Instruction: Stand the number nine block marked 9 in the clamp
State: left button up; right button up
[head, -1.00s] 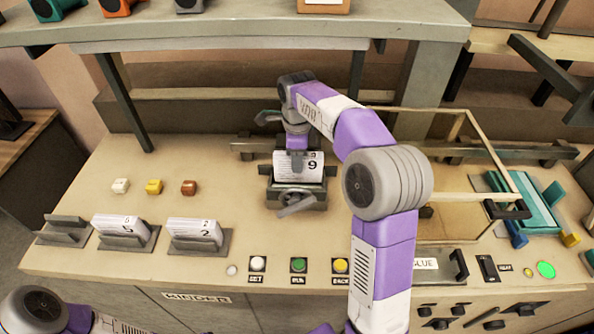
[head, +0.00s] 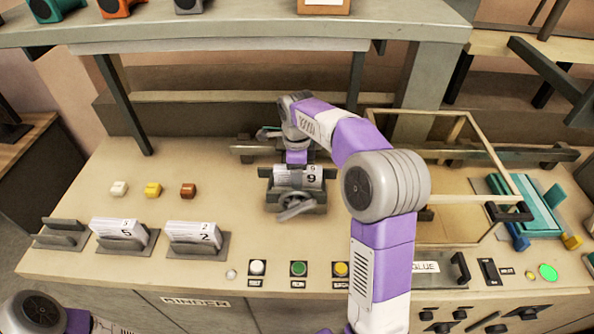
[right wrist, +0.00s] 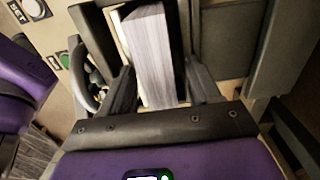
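The number nine block (head: 299,178), a white block marked 9, is upright between the jaws of the grey clamp (head: 297,201) at the middle of the bench. The clamp's lever is at its front. My right gripper (head: 296,165) comes down over the block from above, its fingers largely hidden in the head view. In the right wrist view the pale block (right wrist: 155,55) lies between my two dark fingers (right wrist: 160,80), close to both, and they look shut on it. Whether the block touches the clamp's bottom is hidden. My left gripper is out of view.
Blocks marked 5 (head: 120,233) and 2 (head: 194,232) stand in holders at left, beside an empty holder (head: 60,233). White, yellow and brown pieces lie behind. Buttons (head: 298,268) line the front. A clear-walled frame (head: 487,150) stands right of my arm.

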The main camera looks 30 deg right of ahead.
notch_tip(320, 180, up, 8)
jog(key=shift+f+p, duration=0.1)
jog(key=shift+p, duration=0.55)
dwell(0.3)
